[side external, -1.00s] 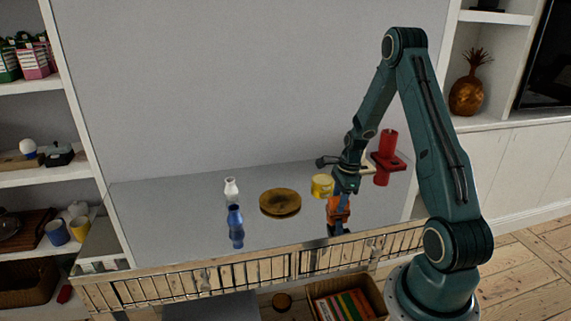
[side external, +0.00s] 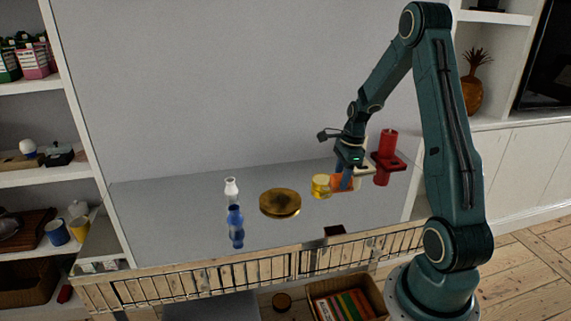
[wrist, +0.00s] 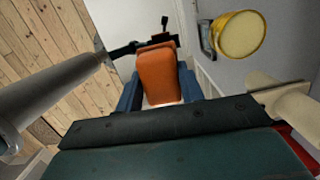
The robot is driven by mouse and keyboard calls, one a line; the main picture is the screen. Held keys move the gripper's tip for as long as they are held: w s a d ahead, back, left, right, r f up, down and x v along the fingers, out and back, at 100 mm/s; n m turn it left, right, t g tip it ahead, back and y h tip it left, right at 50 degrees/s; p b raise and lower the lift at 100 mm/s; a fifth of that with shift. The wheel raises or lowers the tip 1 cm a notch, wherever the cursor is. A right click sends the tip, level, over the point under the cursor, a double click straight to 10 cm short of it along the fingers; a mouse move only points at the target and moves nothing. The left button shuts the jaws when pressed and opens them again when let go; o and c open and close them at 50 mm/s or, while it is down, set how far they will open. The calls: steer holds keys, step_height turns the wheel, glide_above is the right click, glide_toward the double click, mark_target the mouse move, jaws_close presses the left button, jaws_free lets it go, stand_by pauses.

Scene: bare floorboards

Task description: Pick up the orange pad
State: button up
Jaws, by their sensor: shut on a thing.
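The orange pad (wrist: 158,76) is between the two blue fingers of my gripper (wrist: 158,92) in the wrist view. My gripper is shut on it. In the side view my gripper (side external: 344,183) points down with the orange pad (side external: 337,183) at its fingers, partly hidden by them. The pad appears held above the grey surface, just right of a yellow cup-like thing. Its lower end is hard to make out.
The yellow thing (side external: 321,186) and a brown round dish (side external: 280,202) stand to the left. A red object (side external: 386,158) stands close on the right. Blue (side external: 236,225) and white (side external: 231,189) bottles are farther left.

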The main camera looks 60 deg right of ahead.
mark_target(340, 173)
step_height(340, 173, up, 12)
steer(key=shift+f, duration=0.2)
stand_by(0.5)
steer(key=shift+o, duration=1.4)
steer(key=shift+c, duration=0.7)
steer(key=w+d+f, duration=1)
steer(key=shift+f, duration=0.2)
steer(key=shift+f, duration=0.15)
steer(key=shift+f, duration=2.85)
